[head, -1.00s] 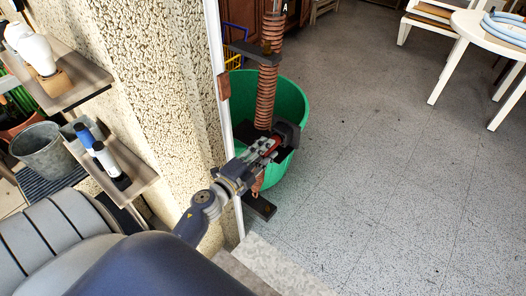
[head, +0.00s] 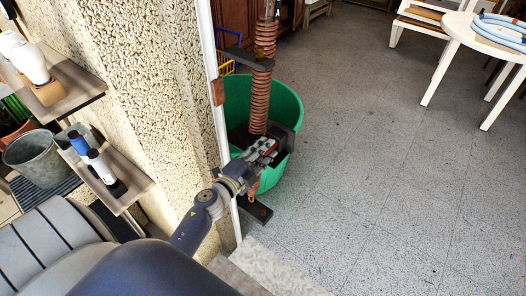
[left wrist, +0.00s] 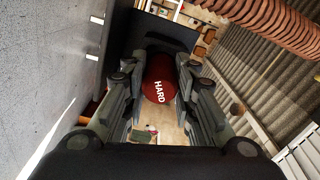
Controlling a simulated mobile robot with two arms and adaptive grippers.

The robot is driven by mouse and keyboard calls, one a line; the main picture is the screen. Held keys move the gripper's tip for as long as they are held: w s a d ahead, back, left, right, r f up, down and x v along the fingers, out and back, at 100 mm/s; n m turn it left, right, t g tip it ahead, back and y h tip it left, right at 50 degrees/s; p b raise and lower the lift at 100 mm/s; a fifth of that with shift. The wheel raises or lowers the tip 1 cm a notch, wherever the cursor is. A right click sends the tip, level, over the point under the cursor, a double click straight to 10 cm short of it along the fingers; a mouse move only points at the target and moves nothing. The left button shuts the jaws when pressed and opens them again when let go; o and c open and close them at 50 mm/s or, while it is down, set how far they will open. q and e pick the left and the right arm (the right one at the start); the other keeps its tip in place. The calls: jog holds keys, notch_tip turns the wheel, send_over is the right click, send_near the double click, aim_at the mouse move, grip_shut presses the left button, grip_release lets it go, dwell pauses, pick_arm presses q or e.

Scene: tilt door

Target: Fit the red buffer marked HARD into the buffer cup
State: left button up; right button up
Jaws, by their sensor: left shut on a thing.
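The red buffer (left wrist: 158,88), lettered HARD in white, sits between the fingers of my left gripper (left wrist: 157,98) in the left wrist view. In the head view only a bit of its red shows at my left gripper (head: 266,151), which is shut on it. A dark, blocky piece, which looks like the buffer cup (head: 283,136), is right at the fingertips beside the coil spring. It also shows behind the buffer in the left wrist view (left wrist: 165,27). I cannot tell whether the buffer touches it or is inside it. My right gripper is not in view.
A rusty coil spring (head: 261,98) stands upright just behind the gripper. A green tub (head: 293,107) is behind it.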

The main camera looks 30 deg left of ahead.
pick_arm(q)
jog(key=shift+w, duration=0.3)
jog(key=o, duration=1.1)
jog(key=shift+o, duration=0.2)
jog(key=shift+s, duration=0.15)
jog(key=shift+s+f, duration=0.1)
jog(key=shift+s, duration=0.2)
jog(key=s, duration=1.1)
jog(key=shift+a, duration=0.4)
